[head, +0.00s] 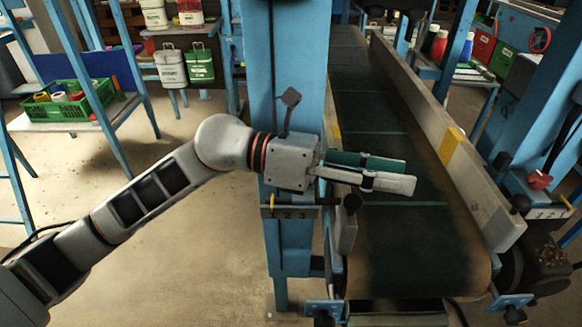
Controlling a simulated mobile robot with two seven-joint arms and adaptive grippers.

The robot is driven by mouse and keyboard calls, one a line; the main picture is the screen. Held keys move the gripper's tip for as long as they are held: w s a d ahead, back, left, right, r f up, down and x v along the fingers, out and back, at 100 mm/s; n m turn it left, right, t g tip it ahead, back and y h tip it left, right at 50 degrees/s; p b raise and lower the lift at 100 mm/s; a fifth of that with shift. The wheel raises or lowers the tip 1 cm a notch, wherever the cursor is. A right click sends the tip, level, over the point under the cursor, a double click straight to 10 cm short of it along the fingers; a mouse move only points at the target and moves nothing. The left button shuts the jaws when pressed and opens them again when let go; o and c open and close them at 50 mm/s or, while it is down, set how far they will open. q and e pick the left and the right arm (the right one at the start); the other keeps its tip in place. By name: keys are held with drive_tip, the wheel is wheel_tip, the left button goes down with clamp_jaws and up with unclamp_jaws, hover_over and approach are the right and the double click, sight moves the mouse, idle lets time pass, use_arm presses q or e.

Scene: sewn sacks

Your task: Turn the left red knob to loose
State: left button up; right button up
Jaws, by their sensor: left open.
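My left gripper (408,175) is open and empty in the head view. Its fingers point right, from the front of the blue post (290,50) out over the near end of the conveyor. No left red knob shows; my gripper covers the part of the post just above the left numbered plate (291,212), so the knob may be hidden behind it. The plate has a yellow pointer (272,201) near its left end. A red knob (540,180) shows on the right-hand side, above another numbered plate (550,212). My right gripper is not in view.
The dark green conveyor belt (385,125) runs away between side rails, the right one (440,130) pale and high. A black round knob (352,202) sits by the left rail. A green crate (70,104) stands at the left.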

use_arm(q)
drive_tip(key=w+a+f+m+y, duration=0.1)
drive_tip(key=y, duration=0.1)
drive_tip(key=w+a+f+m+y, duration=0.1)
drive_tip(key=f+y, duration=0.1)
drive_tip(key=shift+w+a+f+m+y, duration=0.15)
drive_tip(key=shift+a+m+y, duration=0.15)
drive_tip(key=shift+a+y, duration=0.1)
drive_tip(key=w+a+r+t+y, duration=0.1)
drive_tip(key=w+a+t+y, duration=0.1)
drive_tip(key=w+a+y, duration=0.35)
drive_tip(key=w+a+t+y, duration=0.1)
drive_tip(key=w+a+y, duration=0.2)
drive_tip(key=a, duration=0.6)
drive_tip(key=shift+h, duration=0.35)
drive_tip(key=b+x, duration=0.1)
drive_tip(key=x, duration=0.6)
drive_tip(key=shift+w+d+f, duration=0.1)
drive_tip(key=shift+w+d, duration=0.05)
drive_tip(key=shift+d, duration=0.1)
drive_tip(key=c, duration=1.1)
